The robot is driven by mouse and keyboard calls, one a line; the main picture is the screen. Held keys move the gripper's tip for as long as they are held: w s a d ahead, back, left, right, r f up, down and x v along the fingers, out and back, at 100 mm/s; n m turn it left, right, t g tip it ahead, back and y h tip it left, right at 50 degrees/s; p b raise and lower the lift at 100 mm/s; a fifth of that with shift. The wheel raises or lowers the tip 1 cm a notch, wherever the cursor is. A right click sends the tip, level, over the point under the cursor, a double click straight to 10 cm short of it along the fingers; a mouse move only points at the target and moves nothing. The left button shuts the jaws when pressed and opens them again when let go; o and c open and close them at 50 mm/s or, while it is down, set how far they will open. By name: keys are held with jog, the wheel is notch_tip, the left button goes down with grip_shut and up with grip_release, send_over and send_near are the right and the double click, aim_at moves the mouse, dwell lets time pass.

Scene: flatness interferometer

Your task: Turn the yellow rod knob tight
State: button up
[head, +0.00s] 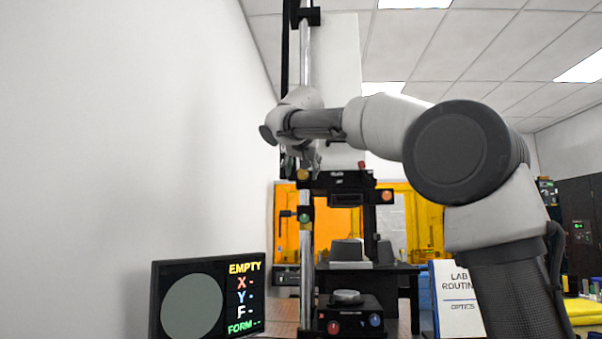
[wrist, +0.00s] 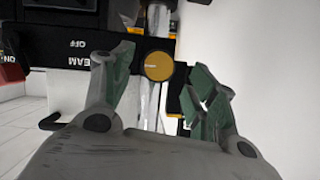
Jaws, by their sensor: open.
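The yellow rod knob (head: 303,174) sits on the black clamp at the chrome rod, just below my gripper in the head view. In the wrist view the round yellow knob (wrist: 158,66) faces the camera between my fingers. My gripper (head: 301,160) is open, and its green-padded fingers (wrist: 163,75) stand on either side of the knob with gaps visible. I cannot tell how far the fingertips are from the knob in depth. The black carriage (head: 345,181) extends right from the rod and carries an upside-down BEAM OFF label in the wrist view (wrist: 80,52).
A green knob (head: 304,217) is lower on the rod, and an orange knob (head: 387,195) is at the carriage's right. The black base stage (head: 350,312) has red and blue knobs. A monitor (head: 207,297) reading EMPTY stands left. The white wall (head: 150,130) is close on the left.

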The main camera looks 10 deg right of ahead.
aim_at(303, 175)
jog(key=shift+x, duration=1.35)
jog(key=shift+d, duration=0.15)
jog(key=c, duration=1)
